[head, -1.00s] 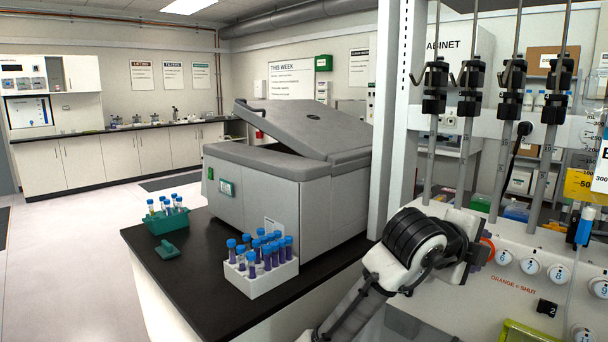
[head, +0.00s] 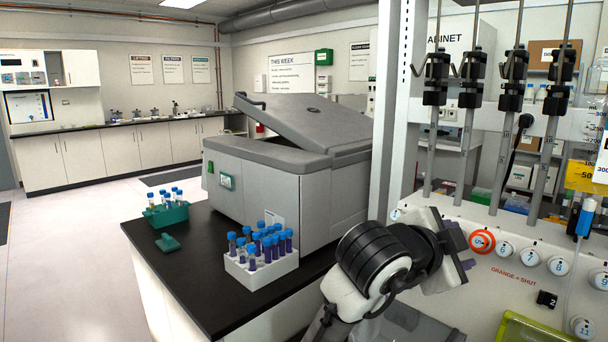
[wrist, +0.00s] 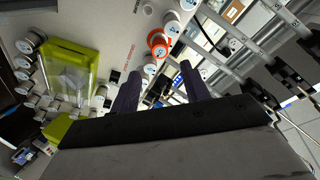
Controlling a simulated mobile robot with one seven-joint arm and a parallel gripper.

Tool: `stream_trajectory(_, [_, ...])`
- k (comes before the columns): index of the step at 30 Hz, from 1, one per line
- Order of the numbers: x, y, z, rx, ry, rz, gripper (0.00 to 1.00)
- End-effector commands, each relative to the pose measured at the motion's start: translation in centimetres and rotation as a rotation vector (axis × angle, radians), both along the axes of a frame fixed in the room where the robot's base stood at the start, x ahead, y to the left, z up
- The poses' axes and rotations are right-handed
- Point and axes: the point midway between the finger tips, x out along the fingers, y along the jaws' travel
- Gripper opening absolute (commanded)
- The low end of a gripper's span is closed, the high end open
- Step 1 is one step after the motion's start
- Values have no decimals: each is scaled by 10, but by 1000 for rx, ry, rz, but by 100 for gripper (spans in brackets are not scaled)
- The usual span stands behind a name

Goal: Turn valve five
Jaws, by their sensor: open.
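A row of round white valve knobs runs along the pale panel at the right of the head view. One knob with an orange ring (head: 481,242) stands just right of my gripper (head: 462,250). Plain white knobs (head: 530,258) follow to its right. In the wrist view, the orange-ringed knob (wrist: 158,42) shows beyond and between the fingers (wrist: 160,88).
Metal rods with black clamps (head: 514,80) stand above the panel. A yellow-green tray (head: 530,332) sits at its lower edge. A white rack of blue-capped tubes (head: 262,273) and a grey lidded machine (head: 262,190) stand on the black bench at left.

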Motion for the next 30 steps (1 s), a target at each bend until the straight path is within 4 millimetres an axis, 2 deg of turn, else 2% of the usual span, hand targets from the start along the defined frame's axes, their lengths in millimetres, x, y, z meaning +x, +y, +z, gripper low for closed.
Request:
stream_trajectory(8, [-28, 46, 15, -5, -4, 3, 46])
stream_trajectory(18, [0, 93, 58, -291, -64, 135, 46])
stream_trajectory(30, [16, 160, 97, -560, -168, 269, 46])
